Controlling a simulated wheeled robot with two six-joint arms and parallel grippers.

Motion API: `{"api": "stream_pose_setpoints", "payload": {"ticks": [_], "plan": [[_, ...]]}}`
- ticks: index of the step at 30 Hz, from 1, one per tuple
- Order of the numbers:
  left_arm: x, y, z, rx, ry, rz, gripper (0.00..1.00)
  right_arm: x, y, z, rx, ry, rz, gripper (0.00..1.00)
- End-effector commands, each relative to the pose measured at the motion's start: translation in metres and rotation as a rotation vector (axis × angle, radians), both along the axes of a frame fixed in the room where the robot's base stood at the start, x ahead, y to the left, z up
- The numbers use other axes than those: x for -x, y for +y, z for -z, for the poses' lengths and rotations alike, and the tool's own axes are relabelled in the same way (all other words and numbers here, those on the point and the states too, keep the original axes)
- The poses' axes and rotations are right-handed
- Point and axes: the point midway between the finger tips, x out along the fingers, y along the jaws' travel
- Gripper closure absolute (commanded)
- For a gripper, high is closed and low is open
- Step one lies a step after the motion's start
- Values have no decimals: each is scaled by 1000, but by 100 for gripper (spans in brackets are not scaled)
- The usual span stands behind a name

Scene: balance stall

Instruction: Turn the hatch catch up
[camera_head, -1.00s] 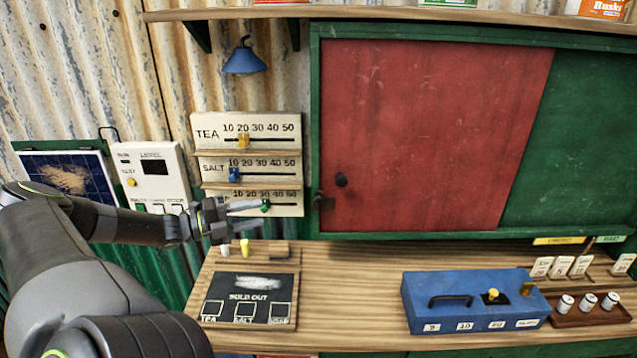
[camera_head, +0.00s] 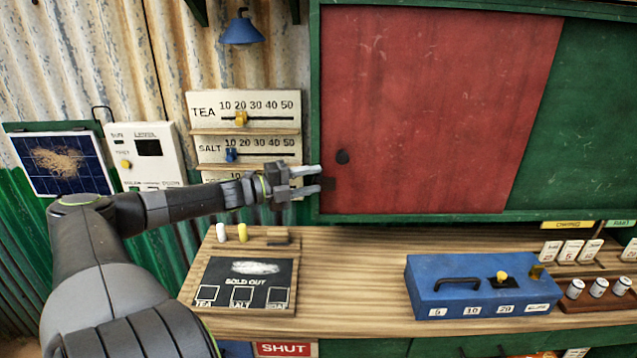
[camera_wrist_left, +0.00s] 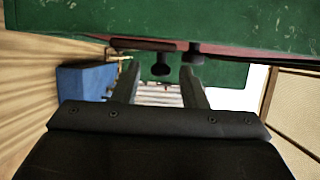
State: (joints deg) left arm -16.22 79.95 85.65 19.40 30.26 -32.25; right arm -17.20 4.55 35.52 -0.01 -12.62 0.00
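The hatch's red door (camera_head: 430,110) has a round dark knob (camera_head: 342,157) near its lower left. The small dark catch (camera_head: 329,184) sits below the knob, at the door's left edge, partly hidden by my fingers. My left gripper (camera_head: 318,179) is open, with its fingertips at the catch. In the left wrist view, the dark catch (camera_wrist_left: 161,66) shows between and beyond the two spread fingers (camera_wrist_left: 158,82), and the knob (camera_wrist_left: 193,54) is beside it. I cannot tell whether the fingers touch the catch. My right gripper is not in view.
Below the hatch is a wooden counter (camera_head: 350,265) with a blue box (camera_head: 480,285) and a dark sold-out board (camera_head: 245,284). Slider boards (camera_head: 245,112) hang left of the hatch, behind my left arm. The hatch's green frame (camera_head: 420,218) borders the door.

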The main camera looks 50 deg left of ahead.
Motion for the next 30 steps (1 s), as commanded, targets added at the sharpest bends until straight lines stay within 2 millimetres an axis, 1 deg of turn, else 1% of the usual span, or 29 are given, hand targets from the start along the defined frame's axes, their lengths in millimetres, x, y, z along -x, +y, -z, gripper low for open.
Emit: {"api": "stream_pose_setpoints", "payload": {"ticks": [1, 9, 20, 21, 27, 30], "plan": [[-5, -2, 2, 0, -3, 2, 61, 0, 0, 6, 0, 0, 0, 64], [-21, -7, 1, 1, 0, -1, 61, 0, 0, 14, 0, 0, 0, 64], [-24, -7, 0, 1, 1, -2, 61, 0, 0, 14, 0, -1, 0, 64], [-24, -7, 0, 1, 1, -2, 63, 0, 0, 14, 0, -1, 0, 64], [-23, -7, 0, 1, 1, -1, 89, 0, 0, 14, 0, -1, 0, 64], [-23, -7, 1, 1, 1, -1, 100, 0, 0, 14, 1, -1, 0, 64]]}}
